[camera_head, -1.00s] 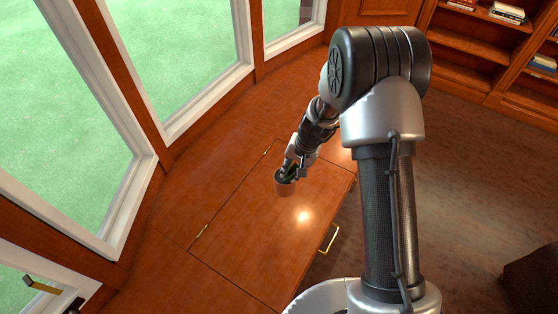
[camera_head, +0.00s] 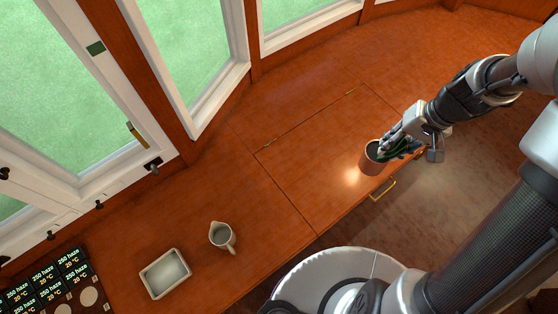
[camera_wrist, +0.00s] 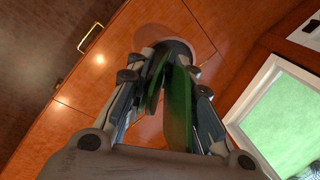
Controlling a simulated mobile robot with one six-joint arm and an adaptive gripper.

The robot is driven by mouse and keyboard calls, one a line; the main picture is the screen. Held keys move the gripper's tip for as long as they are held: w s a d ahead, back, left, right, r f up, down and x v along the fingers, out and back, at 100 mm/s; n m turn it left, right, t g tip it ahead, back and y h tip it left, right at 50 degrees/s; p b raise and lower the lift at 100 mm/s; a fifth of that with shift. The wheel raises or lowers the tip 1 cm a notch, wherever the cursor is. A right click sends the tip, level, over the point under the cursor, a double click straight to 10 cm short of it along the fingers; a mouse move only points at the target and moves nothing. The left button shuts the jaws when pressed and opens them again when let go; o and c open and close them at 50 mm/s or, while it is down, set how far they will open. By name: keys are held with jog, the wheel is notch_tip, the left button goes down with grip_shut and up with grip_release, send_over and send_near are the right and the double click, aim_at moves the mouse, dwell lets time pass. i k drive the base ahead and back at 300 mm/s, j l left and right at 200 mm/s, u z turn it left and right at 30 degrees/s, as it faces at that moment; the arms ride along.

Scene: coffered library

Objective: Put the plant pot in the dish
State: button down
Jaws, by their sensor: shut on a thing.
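The plant pot (camera_head: 371,160) is a terracotta-coloured pot with green leaves, at the right of the head view above or on the wooden counter. My gripper (camera_head: 393,147) is shut on it. In the wrist view the green leaves stand between the fingers of my gripper (camera_wrist: 168,75), and the pot (camera_wrist: 196,38) shows partly behind them. I cannot tell whether the pot's base touches the wood. The dish (camera_head: 165,273) is a pale rectangular one with a raised rim, lying on the counter at the lower left, well away from the pot. It looks empty.
A grey pitcher (camera_head: 222,237) with a handle stands just right of the dish. A dark panel of displays (camera_head: 45,285) is at the lower left corner. Windows line the counter's back edge. The counter (camera_head: 310,170) between pitcher and pot is clear. A brass handle (camera_head: 383,191) is on its front.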

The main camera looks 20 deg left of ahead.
aim_at(169, 273)
jog(key=k+j+u, duration=0.2)
jog(key=u, duration=0.25)
jog(key=k+j+u, duration=0.45)
jog(key=u, duration=1.05)
jog(key=i+l, duration=0.05)
jog(key=l, duration=0.05)
